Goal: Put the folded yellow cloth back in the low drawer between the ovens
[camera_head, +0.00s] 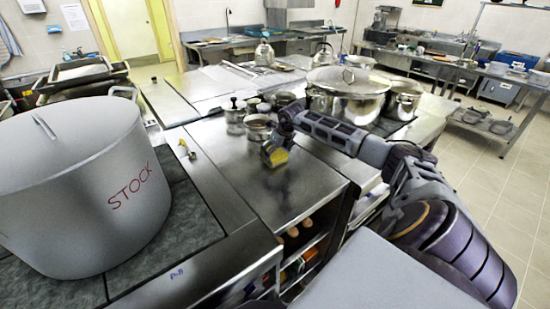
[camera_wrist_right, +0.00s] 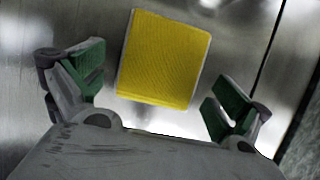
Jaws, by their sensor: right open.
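The folded yellow cloth (camera_head: 279,157) lies flat on the steel counter (camera_head: 262,197) in the head view, partly hidden by my right gripper. In the right wrist view the cloth (camera_wrist_right: 163,58) is a yellow square with a pale edge, beyond and between the fingertips. My right gripper (camera_wrist_right: 161,84) is open and empty, above the counter at the cloth's near side; its fingers stand apart on either side, not visibly touching the cloth. My left gripper is not in view. I cannot make out the low drawer between the ovens.
A large grey stockpot (camera_head: 75,190) marked STOCK stands at left. Small steel pots (camera_head: 257,127) and a big lidded pot (camera_head: 346,95) stand behind the cloth. Open shelves with food (camera_head: 305,250) are under the counter's front edge. The counter in front of the cloth is clear.

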